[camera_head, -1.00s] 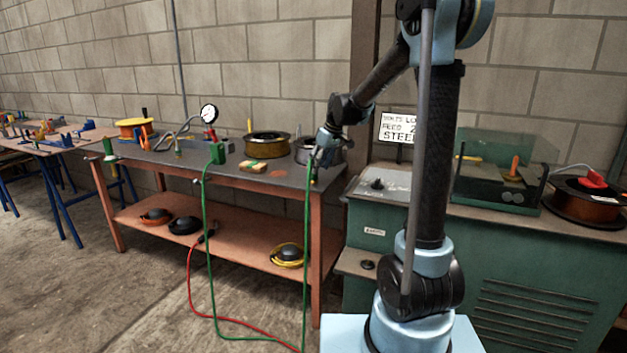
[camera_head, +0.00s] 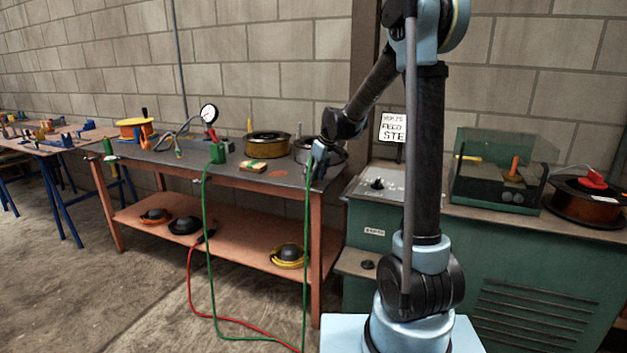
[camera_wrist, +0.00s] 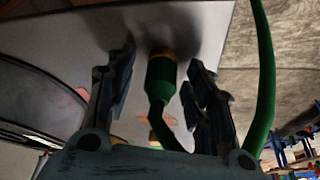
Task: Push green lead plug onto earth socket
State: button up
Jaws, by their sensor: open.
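The green lead plug (camera_wrist: 161,78), with a yellow band at its far end, stands between my gripper's (camera_wrist: 158,92) two dark fingers in the wrist view. The fingers are spread, with a gap visible on both sides of the plug. Its yellow end meets or nearly meets a dark, shadowed patch on a grey surface; I cannot tell whether it is seated. In the head view my gripper (camera_head: 316,160) is at the bench's right front corner. The green lead (camera_head: 307,230) hangs from there to the floor and rises to a green block (camera_head: 217,153). The earth socket cannot be made out.
The workbench (camera_head: 226,172) carries a gauge (camera_head: 209,114), a brown spool (camera_head: 267,145) and a grey spool beside my gripper. A green machine cabinet (camera_head: 520,265) stands on the right. A red lead (camera_head: 193,285) lies on the floor.

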jog(key=c, duration=1)
jog(key=shift+o, duration=0.2)
jog(key=shift+r, duration=0.15)
notch_tip(320, 180, up, 10)
jog(key=shift+f, duration=0.1)
